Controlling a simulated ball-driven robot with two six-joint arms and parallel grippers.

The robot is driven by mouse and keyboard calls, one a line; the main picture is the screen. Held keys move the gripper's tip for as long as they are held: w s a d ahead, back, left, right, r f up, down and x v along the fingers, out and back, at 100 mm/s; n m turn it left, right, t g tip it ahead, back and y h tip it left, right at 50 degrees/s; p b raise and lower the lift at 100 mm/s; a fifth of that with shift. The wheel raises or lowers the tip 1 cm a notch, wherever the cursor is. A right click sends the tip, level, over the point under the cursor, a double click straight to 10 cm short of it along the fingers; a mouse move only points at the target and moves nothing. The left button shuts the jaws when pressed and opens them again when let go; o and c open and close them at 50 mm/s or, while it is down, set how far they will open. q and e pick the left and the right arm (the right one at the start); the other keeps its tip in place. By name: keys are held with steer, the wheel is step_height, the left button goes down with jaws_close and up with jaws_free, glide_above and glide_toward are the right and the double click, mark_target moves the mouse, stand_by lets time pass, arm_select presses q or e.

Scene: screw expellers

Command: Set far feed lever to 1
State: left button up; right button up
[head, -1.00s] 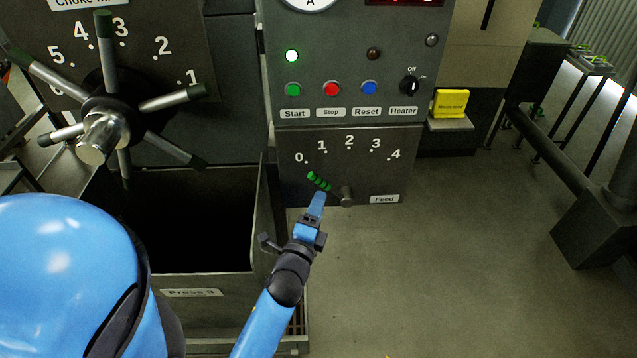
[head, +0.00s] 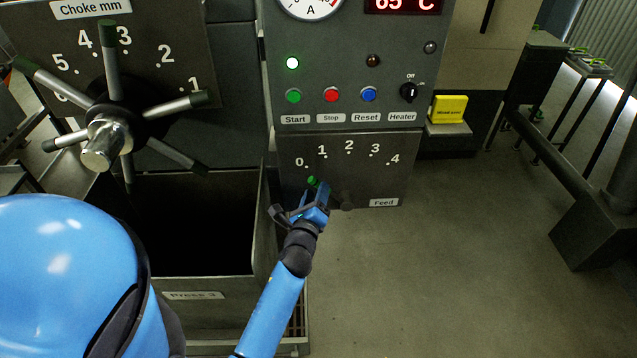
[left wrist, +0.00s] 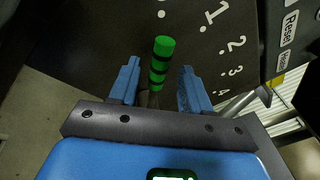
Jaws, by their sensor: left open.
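The feed lever (head: 312,181) has a green ribbed grip and sits on the dark Feed panel (head: 402,185) with a dial marked 0 to 4. Its grip points up and left, toward the 0 to 1 side of the scale. My left gripper (head: 318,194) is at the lever and hides most of it in the head view. In the left wrist view, the green grip (left wrist: 161,62) stands between the two blue fingers of the open left gripper (left wrist: 159,75), with gaps at the sides. My right gripper is not in view.
A spoked choke handwheel (head: 108,138) is at the left, above an open dark bin (head: 190,295) labelled Press 3. Start, Stop, Reset and Heater controls (head: 350,95) sit above the Feed panel.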

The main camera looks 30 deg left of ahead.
mark_target(318, 185)
arm_select(q)
steer(key=shift+x, duration=1.95)
jaws_close()
